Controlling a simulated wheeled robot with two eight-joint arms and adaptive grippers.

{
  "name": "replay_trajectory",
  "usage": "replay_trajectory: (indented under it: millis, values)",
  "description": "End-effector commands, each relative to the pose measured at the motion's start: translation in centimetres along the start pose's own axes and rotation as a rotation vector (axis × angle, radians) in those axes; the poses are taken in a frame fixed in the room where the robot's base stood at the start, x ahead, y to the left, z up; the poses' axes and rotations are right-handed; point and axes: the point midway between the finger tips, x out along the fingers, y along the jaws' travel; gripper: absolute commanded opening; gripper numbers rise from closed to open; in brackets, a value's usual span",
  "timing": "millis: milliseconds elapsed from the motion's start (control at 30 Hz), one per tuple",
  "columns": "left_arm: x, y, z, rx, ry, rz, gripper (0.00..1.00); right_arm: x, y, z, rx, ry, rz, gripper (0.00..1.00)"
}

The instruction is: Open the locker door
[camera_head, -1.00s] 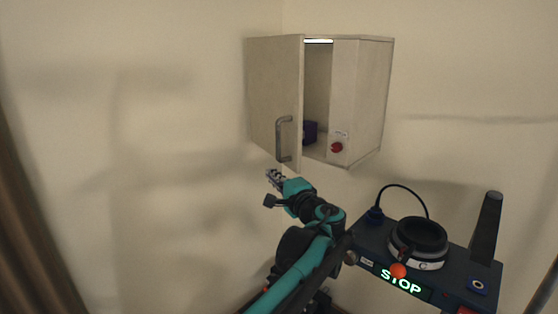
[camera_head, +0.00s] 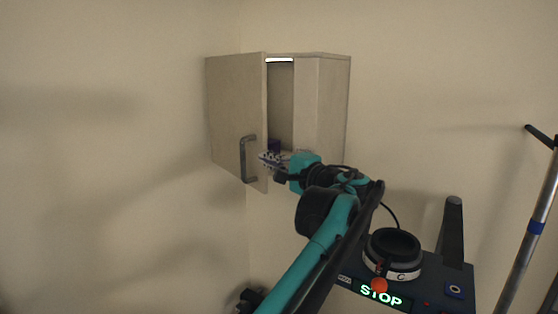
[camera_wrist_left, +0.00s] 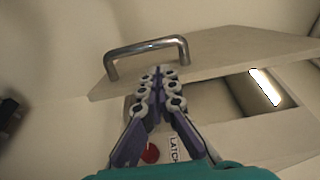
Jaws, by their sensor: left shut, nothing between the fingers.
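The locker (camera_head: 322,105) hangs on the wall in the head view, with its door (camera_head: 232,105) partly open and swung out to the left. A metal bar handle (camera_head: 243,158) is on the door's face; it also shows in the left wrist view (camera_wrist_left: 146,47). My left gripper (camera_head: 264,158) is shut and empty at the door's free edge, close to the opening, right of the handle. In the left wrist view its fingertips (camera_wrist_left: 160,75) overlap the door edge in the picture; contact cannot be told. My right gripper is not in view.
Inside the locker is a dark object (camera_head: 273,146), mostly hidden. A red knob (camera_wrist_left: 150,153) sits beside a latch label in the wrist view. A dark device (camera_head: 425,277) with a lit STOP sign stands below right. A metal pole (camera_head: 528,235) stands at the right.

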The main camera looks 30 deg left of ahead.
Motion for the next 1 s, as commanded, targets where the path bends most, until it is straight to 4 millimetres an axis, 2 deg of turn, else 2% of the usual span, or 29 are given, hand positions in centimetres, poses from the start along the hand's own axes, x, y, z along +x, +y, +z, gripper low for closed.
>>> replay_trajectory:
  millis: [100, 333, 767, 1000]
  values:
    - [2.2, -0.1, 0.1, 0.000, -0.002, 0.000, 0.00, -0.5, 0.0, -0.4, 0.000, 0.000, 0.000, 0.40]
    - [4.5, 0.0, 0.0, 0.000, -0.001, 0.000, 0.00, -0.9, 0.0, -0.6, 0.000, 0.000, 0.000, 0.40]
    - [4.8, 0.1, 0.0, 0.000, 0.002, 0.000, 0.00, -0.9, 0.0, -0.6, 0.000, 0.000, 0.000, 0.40]
    - [5.0, 0.1, 1.4, 0.000, 0.036, 0.000, 0.00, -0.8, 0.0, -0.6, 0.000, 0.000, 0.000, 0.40]
